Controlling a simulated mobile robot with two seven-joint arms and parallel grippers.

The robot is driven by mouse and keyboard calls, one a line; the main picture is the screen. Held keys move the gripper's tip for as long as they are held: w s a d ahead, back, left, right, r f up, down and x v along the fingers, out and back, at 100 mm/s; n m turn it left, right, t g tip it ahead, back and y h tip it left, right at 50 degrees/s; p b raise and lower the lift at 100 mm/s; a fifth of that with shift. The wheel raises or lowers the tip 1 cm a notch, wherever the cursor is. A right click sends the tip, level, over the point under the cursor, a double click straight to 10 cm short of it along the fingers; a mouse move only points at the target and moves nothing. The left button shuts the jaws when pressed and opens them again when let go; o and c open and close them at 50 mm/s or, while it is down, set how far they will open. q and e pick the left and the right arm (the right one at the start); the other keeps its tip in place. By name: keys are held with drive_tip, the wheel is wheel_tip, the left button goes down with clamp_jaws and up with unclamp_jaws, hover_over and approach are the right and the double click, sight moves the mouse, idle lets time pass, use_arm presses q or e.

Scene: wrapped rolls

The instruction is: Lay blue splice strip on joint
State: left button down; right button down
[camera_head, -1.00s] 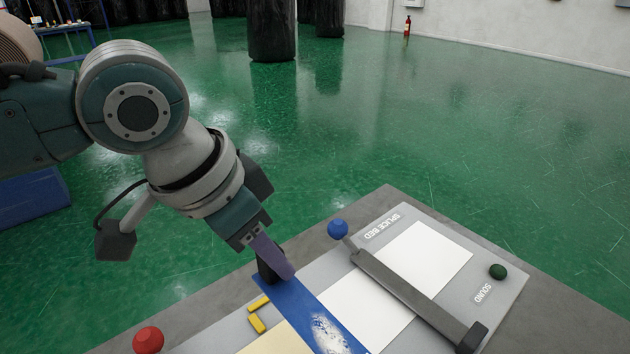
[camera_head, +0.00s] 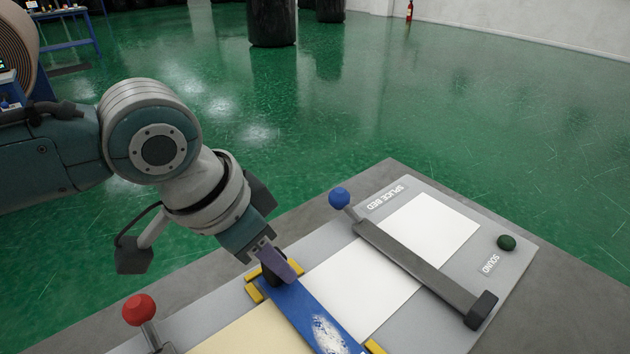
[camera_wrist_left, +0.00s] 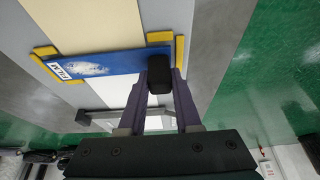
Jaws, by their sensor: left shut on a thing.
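The blue splice strip (camera_head: 312,316) has a whitish patch and lies on the splice bed (camera_head: 515,262), along the edge between a cream sheet (camera_head: 235,338) and a white sheet (camera_head: 365,290). My left gripper (camera_head: 276,268) is over the strip's far end, its purple fingers shut on a dark block at that end. In the left wrist view the strip (camera_wrist_left: 105,66) runs left from the black block (camera_wrist_left: 159,78) between the fingers, with a white label at its left end. Yellow corner marks (camera_head: 254,290) sit around the strip's ends. My right gripper does not show.
A dark clamp bar with a blue knob (camera_head: 339,198) crosses the white sheet. A red knob (camera_head: 139,309) stands at the left of the bed, and a green button (camera_head: 506,242) at the right. Green floor lies beyond the grey table (camera_head: 385,176).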

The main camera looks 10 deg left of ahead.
use_arm(q)
drive_tip(key=c, duration=0.5)
unclamp_jaws()
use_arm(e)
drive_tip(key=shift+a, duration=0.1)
use_arm(q)
drive_tip(key=p+v, duration=0.2)
drive_tip(key=v, duration=0.8)
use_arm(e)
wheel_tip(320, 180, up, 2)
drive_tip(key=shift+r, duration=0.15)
use_arm(q)
drive_tip(key=shift+d, duration=0.1)
